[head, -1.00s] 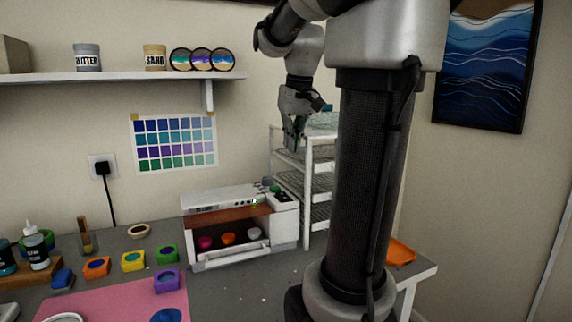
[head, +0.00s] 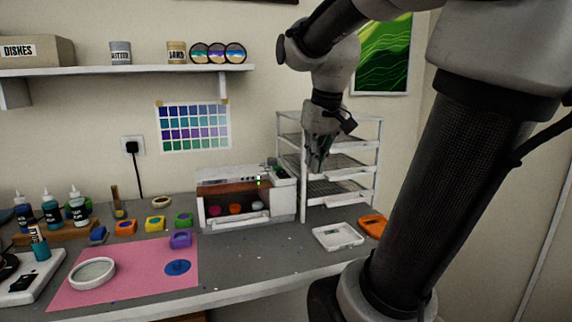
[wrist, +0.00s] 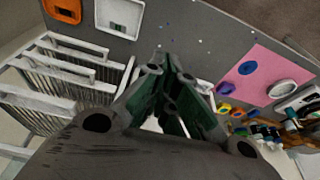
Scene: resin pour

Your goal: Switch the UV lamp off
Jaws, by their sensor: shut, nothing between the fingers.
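The UV lamp (head: 206,212) is a white box on the bench with an orange-brown window. My gripper (head: 319,166) points down, shut and empty, to the right of the lamp and in front of the wire rack in the picture. In the wrist view my green-padded fingers (wrist: 166,75) are together, and they hide most of the lamp.
The white wire rack (head: 340,202) stands right of the lamp, close to my gripper. A white tray (head: 337,236) and an orange tray (head: 373,226) lie in front of it. A pink mat (head: 130,283), coloured pots and bottles occupy the left. The grey bench before the lamp is mostly clear.

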